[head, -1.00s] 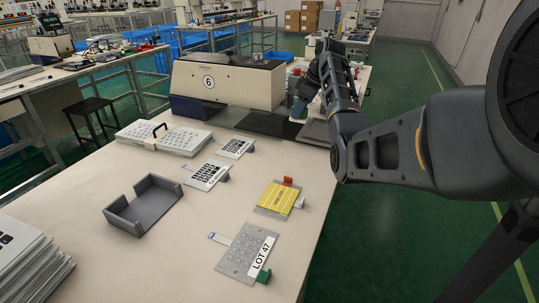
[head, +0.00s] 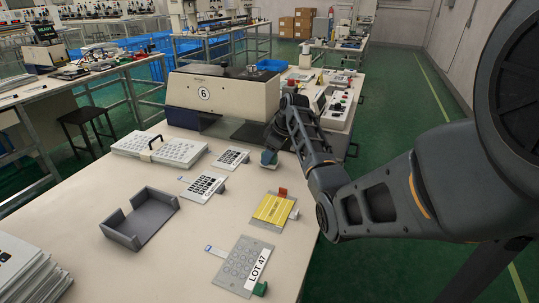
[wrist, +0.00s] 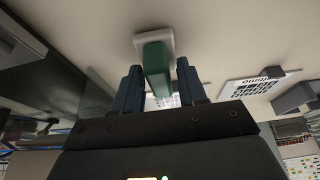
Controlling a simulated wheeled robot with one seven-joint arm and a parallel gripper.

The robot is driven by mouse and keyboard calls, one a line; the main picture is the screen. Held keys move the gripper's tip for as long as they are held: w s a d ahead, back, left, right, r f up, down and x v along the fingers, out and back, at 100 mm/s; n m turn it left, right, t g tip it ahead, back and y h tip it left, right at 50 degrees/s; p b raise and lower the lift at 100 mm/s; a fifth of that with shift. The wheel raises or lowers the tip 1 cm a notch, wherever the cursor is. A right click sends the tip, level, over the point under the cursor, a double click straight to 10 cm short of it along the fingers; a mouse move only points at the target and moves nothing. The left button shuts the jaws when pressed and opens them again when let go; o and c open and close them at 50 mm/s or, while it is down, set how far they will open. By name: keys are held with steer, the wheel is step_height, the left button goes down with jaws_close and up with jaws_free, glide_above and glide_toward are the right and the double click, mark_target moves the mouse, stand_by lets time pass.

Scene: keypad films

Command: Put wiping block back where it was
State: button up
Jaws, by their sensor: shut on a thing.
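My gripper (wrist: 158,88) is shut on the green grip, with one dark blue finger on each side. In the head view my gripper (head: 269,156) is low over the table, in front of the number 6 machine and right of the small white keypad film. The block is mostly hidden there by the fingers. I cannot tell whether its base touches the tabletop.
The number 6 machine (head: 222,96) stands behind. A yellow film plate (head: 273,209) with a red clip and a LOT 47 plate (head: 240,264) lie in front. White keypad films (head: 232,158) and a grey open tray (head: 139,219) are left. Bare tabletop lies between them.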

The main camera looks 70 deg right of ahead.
steer(key=shift+f, duration=0.15)
steer(key=o, duration=1)
steer(key=v, duration=1.2)
